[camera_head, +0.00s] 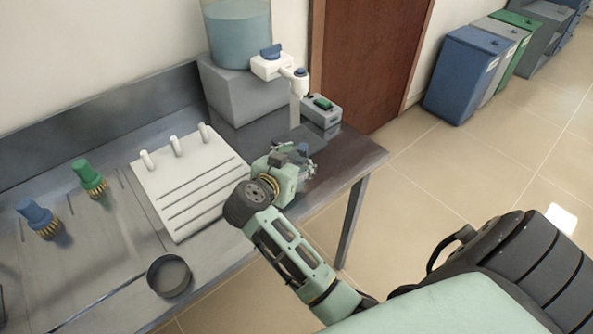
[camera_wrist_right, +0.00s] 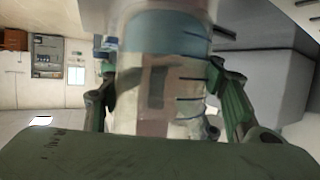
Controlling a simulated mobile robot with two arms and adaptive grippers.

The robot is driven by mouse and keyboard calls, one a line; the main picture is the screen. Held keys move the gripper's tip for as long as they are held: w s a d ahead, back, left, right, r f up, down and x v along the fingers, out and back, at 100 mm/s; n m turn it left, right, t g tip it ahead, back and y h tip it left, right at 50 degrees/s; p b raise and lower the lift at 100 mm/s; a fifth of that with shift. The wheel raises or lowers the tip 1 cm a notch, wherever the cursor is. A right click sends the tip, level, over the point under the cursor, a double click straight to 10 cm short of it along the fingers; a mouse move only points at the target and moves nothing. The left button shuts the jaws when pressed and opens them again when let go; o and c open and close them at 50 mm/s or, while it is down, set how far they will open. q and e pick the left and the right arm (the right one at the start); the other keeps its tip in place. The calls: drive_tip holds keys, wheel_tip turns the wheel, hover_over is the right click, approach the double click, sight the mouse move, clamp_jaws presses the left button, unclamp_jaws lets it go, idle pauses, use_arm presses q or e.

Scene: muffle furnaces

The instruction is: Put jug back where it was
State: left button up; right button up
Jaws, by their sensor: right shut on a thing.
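My right gripper (camera_head: 300,160) is at the right end of the bench, just in front of the dispenser's white spout. In the right wrist view my right gripper (camera_wrist_right: 165,100) has its green fingers on both sides of the jug (camera_wrist_right: 160,75), shut on it. The jug is clear, with dark level marks on its side and a blue band toward the top of the picture. In the head view the gripper and wrist hide most of the jug. I cannot tell whether its base touches the bench. My left gripper is not in view.
A tank of blue liquid (camera_head: 239,38) stands on a grey block (camera_head: 240,90); its white spout (camera_head: 270,68) is close to my gripper. A white drying board (camera_head: 195,190), green brush (camera_head: 88,175), blue brush (camera_head: 38,215) and round dark dish (camera_head: 169,276) are on the bench.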

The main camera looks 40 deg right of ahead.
wheel_tip(320, 180, down, 3)
drive_tip(key=shift+r, duration=0.15)
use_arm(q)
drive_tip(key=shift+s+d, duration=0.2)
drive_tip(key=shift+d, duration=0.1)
use_arm(e)
drive_tip(key=shift+f, duration=0.45)
drive_tip(key=shift+c, duration=0.2)
drive_tip(key=o, duration=1.6)
drive_tip(key=shift+f, duration=0.15)
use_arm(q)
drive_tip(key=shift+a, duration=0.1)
